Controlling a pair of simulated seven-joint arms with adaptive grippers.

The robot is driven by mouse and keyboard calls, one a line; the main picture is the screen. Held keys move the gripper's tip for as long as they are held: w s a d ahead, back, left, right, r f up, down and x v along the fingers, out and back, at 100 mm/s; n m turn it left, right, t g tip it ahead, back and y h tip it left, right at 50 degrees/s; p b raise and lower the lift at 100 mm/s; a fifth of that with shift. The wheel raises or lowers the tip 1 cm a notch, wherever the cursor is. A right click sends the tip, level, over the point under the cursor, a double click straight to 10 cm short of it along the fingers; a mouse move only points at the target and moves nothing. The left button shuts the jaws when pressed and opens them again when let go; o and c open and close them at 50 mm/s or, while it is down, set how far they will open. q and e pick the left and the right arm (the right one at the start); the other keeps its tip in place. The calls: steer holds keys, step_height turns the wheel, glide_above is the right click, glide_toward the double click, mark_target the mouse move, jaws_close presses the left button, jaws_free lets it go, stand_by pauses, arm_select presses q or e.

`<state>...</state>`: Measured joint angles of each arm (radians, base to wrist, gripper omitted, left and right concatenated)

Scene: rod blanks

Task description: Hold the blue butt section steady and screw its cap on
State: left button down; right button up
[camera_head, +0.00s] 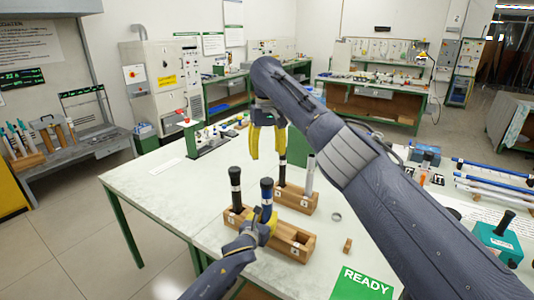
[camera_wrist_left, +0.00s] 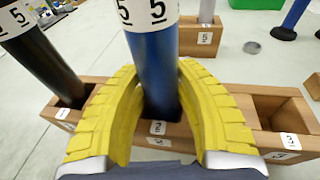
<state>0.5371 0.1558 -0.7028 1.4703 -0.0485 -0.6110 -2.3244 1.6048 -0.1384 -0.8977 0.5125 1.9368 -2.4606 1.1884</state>
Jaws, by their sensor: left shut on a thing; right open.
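The blue butt section (camera_head: 268,212) stands upright in the front wooden rack (camera_head: 290,240), with a dark top in the head view. My left gripper (camera_head: 266,232) is shut around its lower part. In the left wrist view the yellow fingers (camera_wrist_left: 158,115) flank the blue tube (camera_wrist_left: 152,65), which carries a "5" label and sits in the slot marked 2. My right gripper (camera_head: 267,156) is open and empty, hanging above and behind the section near the rear rack. A small grey ring-like piece (camera_head: 336,217) lies on the table to the right; I cannot tell whether it is the cap.
A black section (camera_head: 235,190) stands in the front rack's left slot. The right slots look empty. The rear rack (camera_head: 297,197) holds a dark and a pale section. A wooden block (camera_head: 347,245) and a green READY mat (camera_head: 362,285) lie right.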

arm_select(q)
steer(key=c, duration=0.9)
jaws_free()
steer(key=shift+c, duration=0.2)
steer(key=v, duration=1.2)
